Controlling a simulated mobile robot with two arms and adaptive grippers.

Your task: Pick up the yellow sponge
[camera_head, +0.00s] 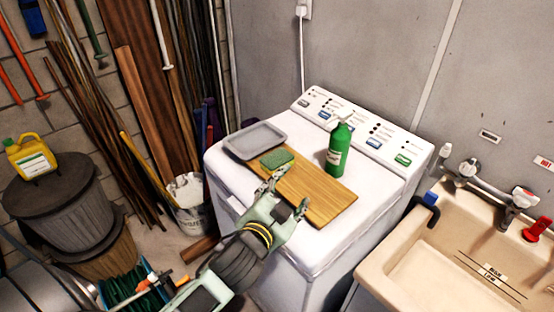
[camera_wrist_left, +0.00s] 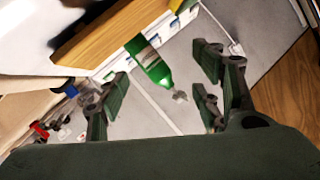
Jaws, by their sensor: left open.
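A small sponge-like block (camera_head: 277,158) with a green top lies at the back left end of a wooden board (camera_head: 325,200) on the white washing machine. Any yellow on it is too small to make out. My left gripper (camera_head: 288,194) is open and empty over the front of the board, nearer the camera than the block. My right gripper is not in view.
A green bottle (camera_head: 338,150) stands near the board's back edge, right of the block. A grey tray (camera_head: 254,140) lies left of the block. A beige sink (camera_head: 405,262) stands to the right of the washing machine (camera_head: 228,178).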

